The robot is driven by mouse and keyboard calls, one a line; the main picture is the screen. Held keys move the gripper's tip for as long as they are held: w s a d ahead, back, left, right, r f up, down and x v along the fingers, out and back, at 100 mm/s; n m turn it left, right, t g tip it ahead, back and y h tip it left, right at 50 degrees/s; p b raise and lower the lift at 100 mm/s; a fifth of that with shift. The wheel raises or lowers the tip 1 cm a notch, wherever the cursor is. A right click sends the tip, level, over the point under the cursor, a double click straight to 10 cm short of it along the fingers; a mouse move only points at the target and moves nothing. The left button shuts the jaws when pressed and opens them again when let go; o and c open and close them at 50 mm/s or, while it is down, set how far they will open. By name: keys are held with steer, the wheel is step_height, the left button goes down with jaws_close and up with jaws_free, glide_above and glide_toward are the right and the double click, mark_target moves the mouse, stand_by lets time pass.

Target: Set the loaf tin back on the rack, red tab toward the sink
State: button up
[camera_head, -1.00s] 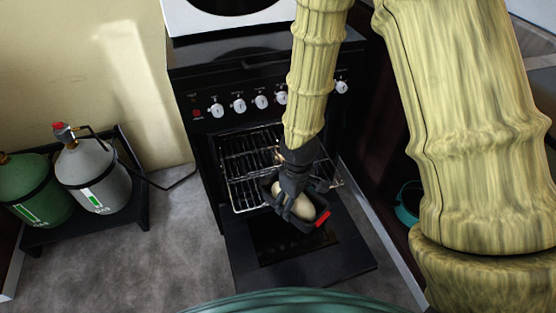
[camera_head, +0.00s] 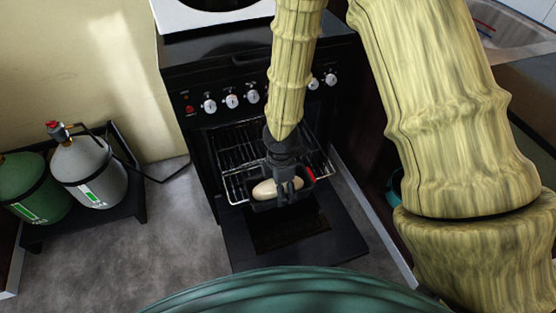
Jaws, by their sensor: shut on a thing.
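The loaf tin (camera_head: 262,204) is dark, holds a pale loaf (camera_head: 264,188) and has a red tab (camera_head: 310,173) at its right end. The tab points right, toward the side where the sink (camera_head: 510,20) shows in the top right corner. My gripper (camera_head: 287,193) reaches down from above and is shut on the tin. The tin is at the front edge of the wire rack (camera_head: 238,150), above the lowered oven door. Whether the tin touches the rack cannot be told. My gripper hides the middle of the tin.
The black oven's door (camera_head: 285,238) is folded down in front. White knobs (camera_head: 232,101) line the panel above the opening. A green gas cylinder (camera_head: 32,187) and a grey one (camera_head: 90,172) stand in a black stand at left. Dark cabinets flank the oven at right.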

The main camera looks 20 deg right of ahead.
steer(key=w+d, duration=0.1)
steer(key=w, duration=0.3)
steer(key=w+d, duration=0.1)
steer(key=w, duration=0.3)
steer(key=w+d+f, duration=0.1)
steer(key=w, duration=0.3)
steer(key=shift+w+d+p, duration=0.2)
steer(key=shift+d+p, duration=0.1)
steer(key=shift+d, duration=0.1)
steer(key=shift+f, duration=1.8)
steer(key=shift+f, duration=0.1)
steer(key=o, duration=1.1)
steer(key=shift+o, duration=0.2)
step_height(320, 180, up, 12)
steer(key=p, duration=0.1)
